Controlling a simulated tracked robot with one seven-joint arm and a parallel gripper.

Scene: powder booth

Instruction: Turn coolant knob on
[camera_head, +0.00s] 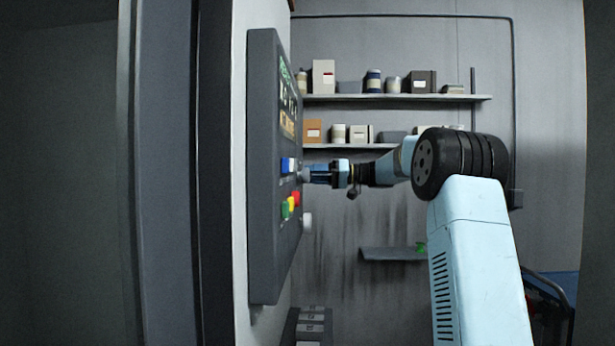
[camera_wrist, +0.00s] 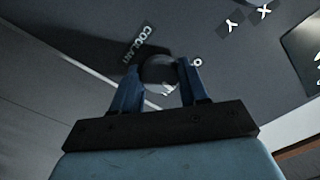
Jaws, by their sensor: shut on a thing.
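In the head view my gripper (camera_head: 312,175) reaches leftward to the panel face and hides most of the knob. Which way the knob is turned cannot be told.
Blue, white, red, yellow and green buttons (camera_head: 290,204) sit close around my gripper on the panel. Another pale knob (camera_head: 307,220) is just below. Shelves (camera_head: 390,97) with boxes and cans hang on the back wall. A small ledge (camera_head: 392,254) is lower down.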

